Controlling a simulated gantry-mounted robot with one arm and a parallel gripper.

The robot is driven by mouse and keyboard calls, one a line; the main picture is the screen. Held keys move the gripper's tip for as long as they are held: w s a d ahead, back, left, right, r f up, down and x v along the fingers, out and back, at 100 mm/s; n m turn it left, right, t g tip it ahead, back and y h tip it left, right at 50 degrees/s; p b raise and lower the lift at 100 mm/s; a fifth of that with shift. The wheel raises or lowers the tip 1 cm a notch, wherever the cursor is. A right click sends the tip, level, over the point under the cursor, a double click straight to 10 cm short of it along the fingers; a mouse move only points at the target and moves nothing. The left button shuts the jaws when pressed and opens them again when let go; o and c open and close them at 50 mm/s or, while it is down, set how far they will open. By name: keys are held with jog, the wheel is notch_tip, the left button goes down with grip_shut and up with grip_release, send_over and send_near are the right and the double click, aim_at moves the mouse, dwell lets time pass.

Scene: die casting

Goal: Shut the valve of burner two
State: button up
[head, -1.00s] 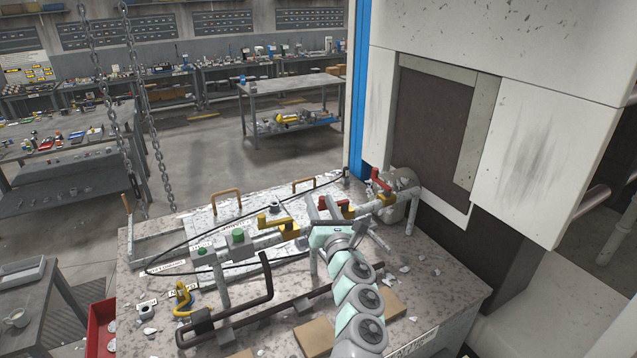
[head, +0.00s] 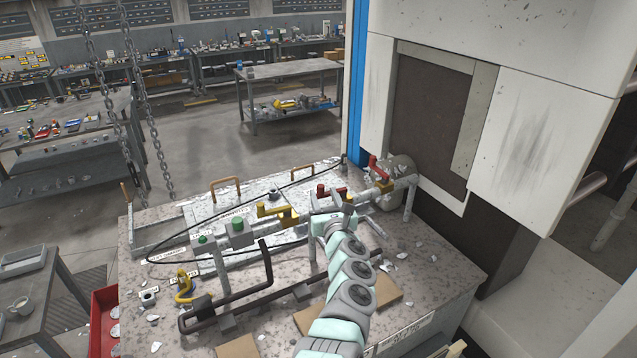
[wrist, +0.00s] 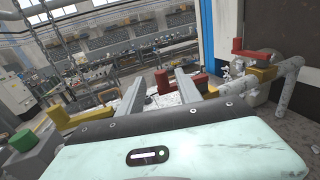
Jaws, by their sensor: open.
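A pipe carries several lever valves over the bench. One has a yellow lever (head: 275,210), also at lower left in the wrist view (wrist: 75,117). A middle valve has a red lever (head: 328,191); red parts of it show at the fingers in the wrist view (wrist: 162,82). A far valve has a red lever (head: 377,168), right of the fingers in the wrist view (wrist: 250,52). Which valve is burner two's I cannot tell. My gripper (wrist: 160,88) is open at the middle valve, its fingers pointing away; contact is unclear. My arm hides part of this valve.
Green buttons (head: 237,225) sit on the pipe's left part. A dark bent pipe (head: 267,272) stands in front of it. A white machine (head: 530,140) rises close on the right. A red bin (head: 104,320) is at the bench's left edge.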

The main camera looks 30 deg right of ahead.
aim_at(322, 189)
jog(key=shift+d+x, duration=0.2)
jog(key=shift+x, duration=1)
jog(key=shift+w+d+f, duration=0.1)
jog(key=shift+w+f, duration=0.05)
jog(key=shift+w, duration=0.4)
jog(key=shift+b+x, duration=0.45)
jog(key=shift+x, duration=0.4)
jog(key=shift+w+d+f+b, duration=0.1)
jog(key=shift+w+d+b, duration=0.05)
jog(key=shift+w+b, duration=0.4)
jog(key=shift+w+d+r+b, duration=0.1)
jog(key=shift+w+r+b, duration=0.15)
jog(key=shift+w+b, duration=0.5)
jog(key=shift+c, duration=0.3)
grip_shut()
